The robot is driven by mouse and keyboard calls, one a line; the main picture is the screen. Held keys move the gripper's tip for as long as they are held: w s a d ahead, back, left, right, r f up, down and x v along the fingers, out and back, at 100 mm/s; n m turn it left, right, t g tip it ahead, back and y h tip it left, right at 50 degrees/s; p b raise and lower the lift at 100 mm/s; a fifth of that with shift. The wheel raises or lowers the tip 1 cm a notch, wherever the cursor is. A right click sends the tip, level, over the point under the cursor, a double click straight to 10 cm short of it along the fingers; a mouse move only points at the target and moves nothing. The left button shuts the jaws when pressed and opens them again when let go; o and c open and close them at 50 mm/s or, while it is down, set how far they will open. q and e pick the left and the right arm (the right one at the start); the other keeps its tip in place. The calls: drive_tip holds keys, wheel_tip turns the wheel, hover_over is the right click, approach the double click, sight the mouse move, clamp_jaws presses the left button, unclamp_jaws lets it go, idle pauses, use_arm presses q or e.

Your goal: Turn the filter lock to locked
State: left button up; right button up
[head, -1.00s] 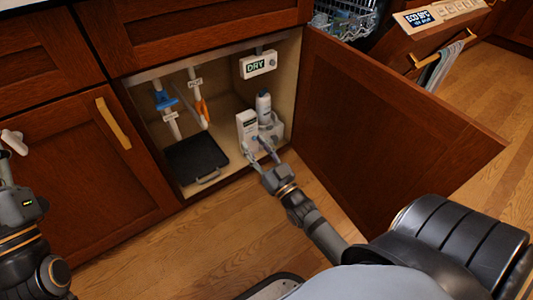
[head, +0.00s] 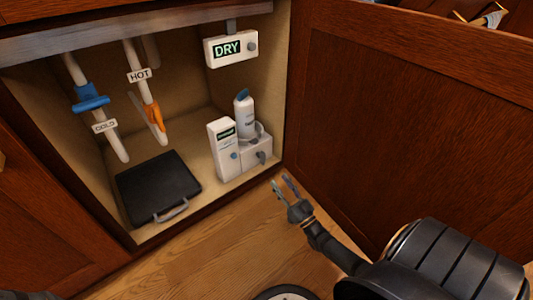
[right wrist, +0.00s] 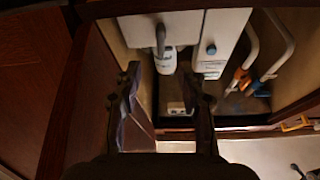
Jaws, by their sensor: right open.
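The white filter unit (head: 257,147) stands at the right of the open cabinet's floor. It has a grey lock knob (head: 261,157) on its front and holds a white bottle-shaped cartridge (head: 246,118) upright. In the right wrist view, upside down, the grey knob (right wrist: 160,38) points along the gap between my fingers. Whether it is at locked cannot be read. My right gripper (head: 285,184) is open and empty, in front of the cabinet, apart from the knob. Its two fingers also show in the right wrist view (right wrist: 160,78). My left gripper is out of view.
A white box with a green display and blue button (head: 222,150) adjoins the unit's left. A black tray (head: 157,187) lies on the cabinet floor. Pipes with blue (head: 91,98) and orange (head: 153,115) valves hang behind. The open door (head: 400,120) bounds the right. A sign (head: 231,48) reads DRY.

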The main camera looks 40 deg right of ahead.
sight(265, 160)
drive_tip(key=b+x, duration=0.1)
drive_tip(key=x, duration=0.8)
drive_tip(key=shift+w, duration=0.15)
drive_tip(key=shift+w+r, duration=0.4)
drive_tip(key=shift+w, duration=0.15)
drive_tip(key=shift+c, duration=0.2)
clamp_jaws()
